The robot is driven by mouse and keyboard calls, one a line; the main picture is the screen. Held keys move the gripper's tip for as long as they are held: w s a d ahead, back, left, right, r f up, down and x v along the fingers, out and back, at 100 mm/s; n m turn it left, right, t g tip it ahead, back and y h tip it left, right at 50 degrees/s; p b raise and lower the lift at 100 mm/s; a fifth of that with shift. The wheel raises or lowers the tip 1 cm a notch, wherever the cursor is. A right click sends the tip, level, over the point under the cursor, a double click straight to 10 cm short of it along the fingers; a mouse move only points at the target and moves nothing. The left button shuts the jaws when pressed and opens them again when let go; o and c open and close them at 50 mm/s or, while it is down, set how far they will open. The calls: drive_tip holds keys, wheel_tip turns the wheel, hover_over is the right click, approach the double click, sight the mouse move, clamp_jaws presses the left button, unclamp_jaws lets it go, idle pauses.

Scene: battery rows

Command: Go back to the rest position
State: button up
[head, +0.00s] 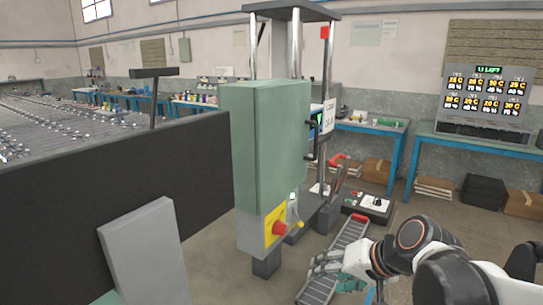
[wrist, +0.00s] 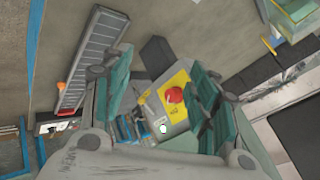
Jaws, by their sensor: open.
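My gripper (head: 336,272) is low in the head view, right of the green machine cabinet (head: 262,150) and in front of the roller conveyor (head: 347,245). In the wrist view my gripper (wrist: 160,88) has its two green-padded fingers spread apart, with nothing held between them. Beyond the fingers, the red knob (wrist: 175,95) on the yellow panel (wrist: 181,79) shows in the gap. In the head view the same red knob (head: 279,228) sits at the bottom of the cabinet, left of my gripper and apart from it. My arm comes in from the lower right.
A dark panel wall (head: 120,180) and a grey slanted board (head: 145,250) stand at the left. The conveyor (wrist: 90,55) also shows in the wrist view. Blue-legged benches (head: 480,142) line the back wall, with boxes (head: 483,190) below. Open floor lies before the boxes.

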drive_tip(key=s+d+n+h, duration=0.2)
drive_tip(key=s+d+h, duration=0.3)
drive_tip(key=s, duration=0.8)
drive_tip(key=shift+d+t, duration=0.3)
drive_tip(key=shift+d, duration=0.3)
